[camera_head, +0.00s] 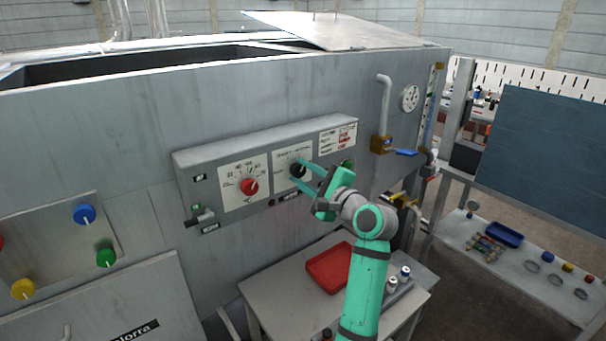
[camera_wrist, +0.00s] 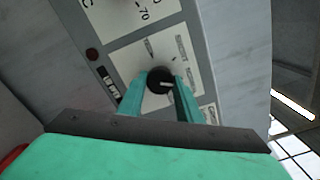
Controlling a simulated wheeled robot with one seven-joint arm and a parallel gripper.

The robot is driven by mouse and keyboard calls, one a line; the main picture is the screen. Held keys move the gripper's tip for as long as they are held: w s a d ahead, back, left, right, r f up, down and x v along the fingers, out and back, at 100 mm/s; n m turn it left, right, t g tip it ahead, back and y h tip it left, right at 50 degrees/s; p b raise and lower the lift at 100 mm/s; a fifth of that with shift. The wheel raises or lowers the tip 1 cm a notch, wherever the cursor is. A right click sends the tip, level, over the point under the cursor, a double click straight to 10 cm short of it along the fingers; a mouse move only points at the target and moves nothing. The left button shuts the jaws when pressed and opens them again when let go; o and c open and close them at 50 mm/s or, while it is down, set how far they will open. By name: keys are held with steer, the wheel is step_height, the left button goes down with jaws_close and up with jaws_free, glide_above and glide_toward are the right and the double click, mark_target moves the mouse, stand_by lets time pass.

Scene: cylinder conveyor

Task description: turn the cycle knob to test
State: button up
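The black cycle knob (camera_head: 298,171) sits on a white label plate in the middle of the grey control panel (camera_head: 262,142). In the wrist view the knob (camera_wrist: 160,81) has a pale pointer mark, and printed labels lie around it, too small to read. My gripper (camera_head: 296,170) is at the panel with its two teal fingers apart, one on each side of the knob. In the wrist view my gripper (camera_wrist: 159,80) frames the knob closely; I cannot tell whether the fingertips touch it.
A red knob (camera_head: 249,187) with a numbered dial is left of the black knob. A small lever switch (camera_head: 203,215) is at the panel's left. A table with a red tray (camera_head: 331,268) stands below.

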steer(key=shift+n, duration=0.3)
steer(key=n, duration=1.1)
steer(key=shift+n, duration=0.4)
steer(key=n, duration=1.1)
steer(key=shift+n, duration=0.4)
steer(key=o, duration=1.1)
steer(key=shift+c, duration=0.2)
